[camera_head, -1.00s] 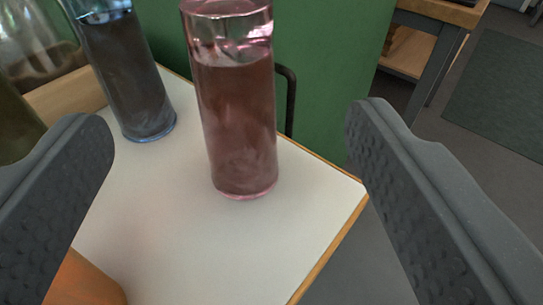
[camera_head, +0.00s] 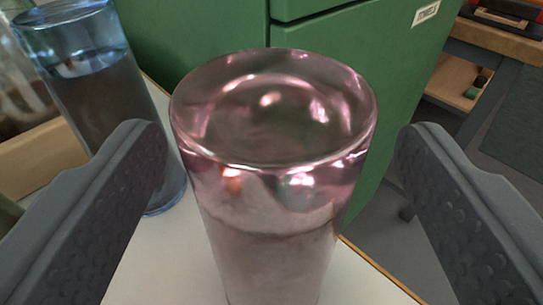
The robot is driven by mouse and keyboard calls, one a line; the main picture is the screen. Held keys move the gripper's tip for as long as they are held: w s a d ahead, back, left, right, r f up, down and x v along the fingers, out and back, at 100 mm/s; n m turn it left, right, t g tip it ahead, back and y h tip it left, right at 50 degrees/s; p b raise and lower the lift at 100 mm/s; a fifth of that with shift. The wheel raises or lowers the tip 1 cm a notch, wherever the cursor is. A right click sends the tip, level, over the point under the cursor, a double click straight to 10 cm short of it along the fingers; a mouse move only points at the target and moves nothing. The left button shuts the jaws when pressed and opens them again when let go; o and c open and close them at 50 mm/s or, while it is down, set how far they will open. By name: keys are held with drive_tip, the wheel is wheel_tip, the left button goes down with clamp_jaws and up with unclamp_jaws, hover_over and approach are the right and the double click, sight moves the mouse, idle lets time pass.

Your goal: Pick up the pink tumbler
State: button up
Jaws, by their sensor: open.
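The pink tumbler (camera_head: 275,215) is a clear pink glass with liquid in it. It stands upright on the white table top, large in the middle of the view, and its base is cut off below. My gripper (camera_head: 285,140) is open, with one finger on each side of the tumbler. The left finger is close to the tumbler's left side. A wider gap shows between the tumbler and the right finger. I cannot tell whether the left finger touches it.
A blue tumbler (camera_head: 85,75) with dark liquid stands to the left, partly behind my left finger. A green cabinet (camera_head: 220,28) is behind the table (camera_head: 150,262). A wooden tray edge (camera_head: 40,155) is at the far left. A workbench (camera_head: 500,35) stands at the back right.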

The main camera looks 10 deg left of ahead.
drive_tip(key=shift+w+a+f+b, duration=0.1)
drive_tip(key=shift+w+a+b, duration=0.1)
drive_tip(key=shift+w, duration=0.8)
drive_tip(key=shift+w+a+b, duration=0.1)
drive_tip(key=shift+w+b, duration=0.05)
drive_tip(key=shift+w, duration=0.8)
drive_tip(key=c, duration=1.2)
